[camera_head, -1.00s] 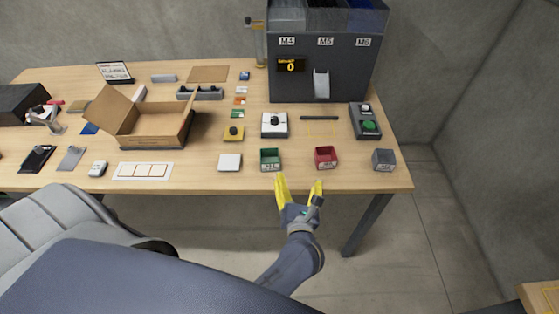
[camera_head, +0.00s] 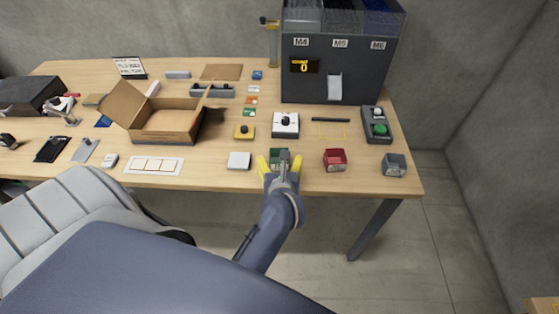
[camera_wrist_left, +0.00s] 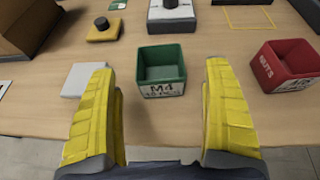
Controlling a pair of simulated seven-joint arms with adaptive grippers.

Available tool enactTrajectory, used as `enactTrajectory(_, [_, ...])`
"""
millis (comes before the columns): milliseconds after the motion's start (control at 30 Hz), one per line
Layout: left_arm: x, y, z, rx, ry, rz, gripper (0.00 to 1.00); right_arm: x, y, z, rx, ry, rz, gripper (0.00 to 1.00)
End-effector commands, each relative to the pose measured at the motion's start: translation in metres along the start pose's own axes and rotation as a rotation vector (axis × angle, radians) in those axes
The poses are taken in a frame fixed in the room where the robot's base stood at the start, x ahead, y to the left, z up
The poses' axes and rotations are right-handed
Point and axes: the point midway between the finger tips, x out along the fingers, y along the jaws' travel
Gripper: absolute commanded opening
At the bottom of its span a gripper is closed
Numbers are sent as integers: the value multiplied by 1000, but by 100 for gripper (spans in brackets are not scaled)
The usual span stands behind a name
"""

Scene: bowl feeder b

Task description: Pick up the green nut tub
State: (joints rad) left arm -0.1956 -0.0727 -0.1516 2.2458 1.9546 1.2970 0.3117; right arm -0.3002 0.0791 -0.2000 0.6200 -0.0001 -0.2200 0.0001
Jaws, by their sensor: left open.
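The green nut tub (camera_wrist_left: 161,71) stands upright on the table near its front edge, with a white M4 label on its front. In the head view the tub (camera_head: 279,154) is partly hidden behind my left gripper. My left gripper (camera_head: 280,164) has yellow fingers spread wide. In the left wrist view the open fingers (camera_wrist_left: 163,100) lie to either side and on the near side of the tub, apart from it. The tub is empty as far as I see. My right gripper does not show.
A red tub (camera_wrist_left: 289,66) stands to the right of the green one, and a grey tub (camera_head: 394,164) beyond it. A white pad (camera_wrist_left: 87,80) is close on the left. A white block with a black knob (camera_head: 286,124) stands behind. A cardboard box (camera_head: 165,122) is further left.

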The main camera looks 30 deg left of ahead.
Motion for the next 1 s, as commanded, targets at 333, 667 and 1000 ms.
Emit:
enactTrajectory(333, [32, 0, 0, 1, -1, 0, 84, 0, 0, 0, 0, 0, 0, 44])
enactTrajectory(667, [34, 0, 0, 0, -1, 0, 78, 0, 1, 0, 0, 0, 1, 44])
enactTrajectory(1000, [33, 0, 0, 0, -1, 0, 39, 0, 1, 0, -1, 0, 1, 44])
